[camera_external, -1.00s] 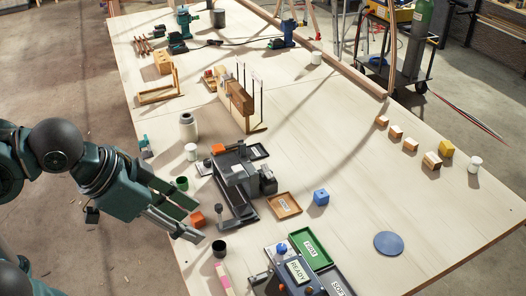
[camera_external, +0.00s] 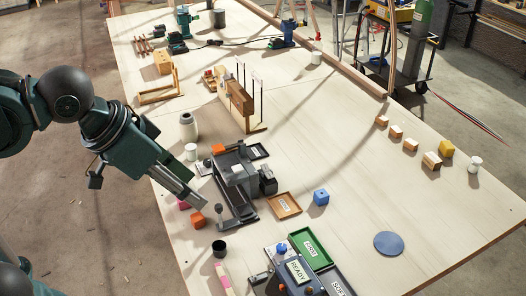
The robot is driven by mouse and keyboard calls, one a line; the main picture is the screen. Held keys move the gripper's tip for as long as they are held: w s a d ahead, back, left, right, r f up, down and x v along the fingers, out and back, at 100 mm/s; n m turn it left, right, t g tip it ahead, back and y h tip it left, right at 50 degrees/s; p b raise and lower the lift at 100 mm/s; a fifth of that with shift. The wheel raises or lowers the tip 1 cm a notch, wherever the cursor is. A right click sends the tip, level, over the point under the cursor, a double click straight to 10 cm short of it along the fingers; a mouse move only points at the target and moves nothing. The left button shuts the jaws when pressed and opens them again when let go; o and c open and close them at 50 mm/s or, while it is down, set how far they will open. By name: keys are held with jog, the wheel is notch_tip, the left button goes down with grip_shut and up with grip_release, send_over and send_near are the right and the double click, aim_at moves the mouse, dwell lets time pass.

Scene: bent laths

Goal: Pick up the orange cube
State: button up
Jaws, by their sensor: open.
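An orange cube (camera_external: 197,220) sits on the table near its left edge. A second orange block (camera_external: 218,149) lies farther back beside the dark grey device. My gripper (camera_external: 203,198) is open and empty, just above the nearer cube in the picture. Its fingers point down to the right and overlap in this view, so the gap between them is hard to see. The fingers are apart from the cube, and its top and front show clearly.
A dark cup (camera_external: 219,248) stands in front of the cube. A reddish block (camera_external: 184,205) shows behind it to the left. The grey device (camera_external: 238,172) with a small post (camera_external: 219,212) stands close to the right.

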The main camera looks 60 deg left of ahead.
jog(key=w+a+n+g+b, duration=0.2)
jog(key=w+a+n+g, duration=0.25)
jog(key=a+n, duration=0.75)
jog(key=n+g+b, duration=0.2)
jog(key=n, duration=0.3)
send_over(198, 218)
notch_tip(198, 218, down, 32)
jog(key=shift+a+r, duration=0.15)
jog(key=shift+r, duration=0.05)
jog(key=shift+f, duration=0.5)
jog(key=shift+f, duration=1.3)
jog(key=shift+f, duration=0.1)
jog(key=shift+f, duration=2.5)
